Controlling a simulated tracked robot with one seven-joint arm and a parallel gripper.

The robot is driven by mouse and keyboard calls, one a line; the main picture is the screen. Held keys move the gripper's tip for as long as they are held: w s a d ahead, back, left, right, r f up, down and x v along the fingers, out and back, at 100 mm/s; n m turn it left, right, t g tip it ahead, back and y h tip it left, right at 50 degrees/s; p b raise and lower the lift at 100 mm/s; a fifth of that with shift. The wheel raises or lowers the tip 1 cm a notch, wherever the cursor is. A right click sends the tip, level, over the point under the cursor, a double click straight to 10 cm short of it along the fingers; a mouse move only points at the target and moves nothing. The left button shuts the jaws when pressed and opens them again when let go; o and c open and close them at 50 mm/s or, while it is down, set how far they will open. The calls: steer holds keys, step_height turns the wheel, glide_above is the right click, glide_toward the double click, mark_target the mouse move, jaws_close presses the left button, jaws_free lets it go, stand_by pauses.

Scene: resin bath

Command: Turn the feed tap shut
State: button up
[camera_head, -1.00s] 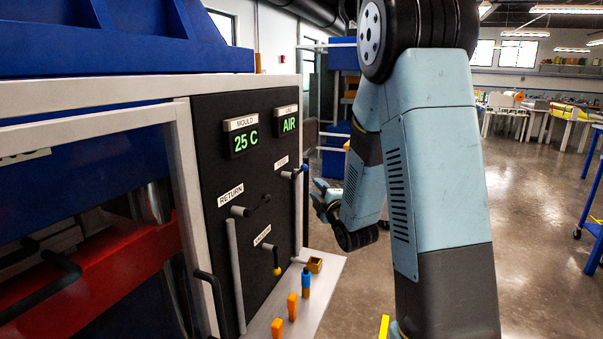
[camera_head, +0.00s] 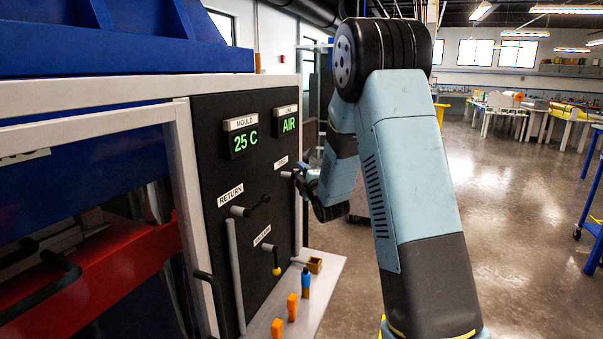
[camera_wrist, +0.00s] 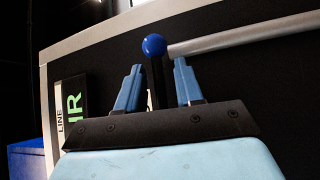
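The tap under the top small label, taken as the feed tap, has a grey stub (camera_head: 286,174) on the black panel in the head view. In the wrist view it has a black lever with a blue ball knob (camera_wrist: 154,45). My gripper (camera_head: 304,181) is at this tap and hides its knob in the head view. In the wrist view my gripper (camera_wrist: 158,68) has its two blue fingers apart, one on each side of the lever. Gaps show between the lever and both fingers. The knob stands beyond the fingertips.
The return tap (camera_head: 255,206) and a yellow-knobbed tap (camera_head: 276,262) sit lower on the panel. The displays read 25 C and AIR.

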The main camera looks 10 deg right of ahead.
steer(key=shift+w+a, duration=0.1)
steer(key=shift+w, duration=0.5)
steer(key=shift+c, duration=0.4)
jaws_close()
